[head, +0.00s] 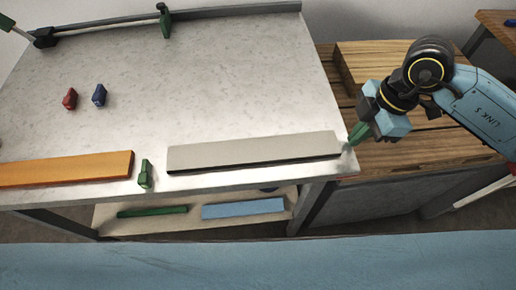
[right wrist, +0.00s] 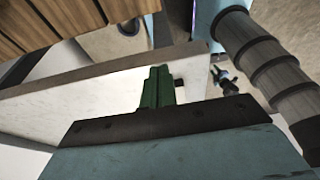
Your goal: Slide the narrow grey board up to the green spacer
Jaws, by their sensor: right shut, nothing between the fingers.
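The narrow grey board (head: 255,153) lies flat along the front of the pale worktop. The green spacer (head: 145,174) stands to the left of the board's left end, with a small gap between them. My right gripper (head: 353,138) is at the board's right end, with its green fingers shut and empty, pointing down. Whether the fingers touch the board's end cannot be told. In the right wrist view the shut green fingers (right wrist: 158,88) show against a pale surface. My left gripper is not in view.
An orange board (head: 70,169) lies left of the spacer. A red block (head: 70,98) and a blue block (head: 99,95) stand behind it. A green piece (head: 165,20) is at the back rail (head: 220,13). The worktop (head: 220,80) behind the grey board is clear.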

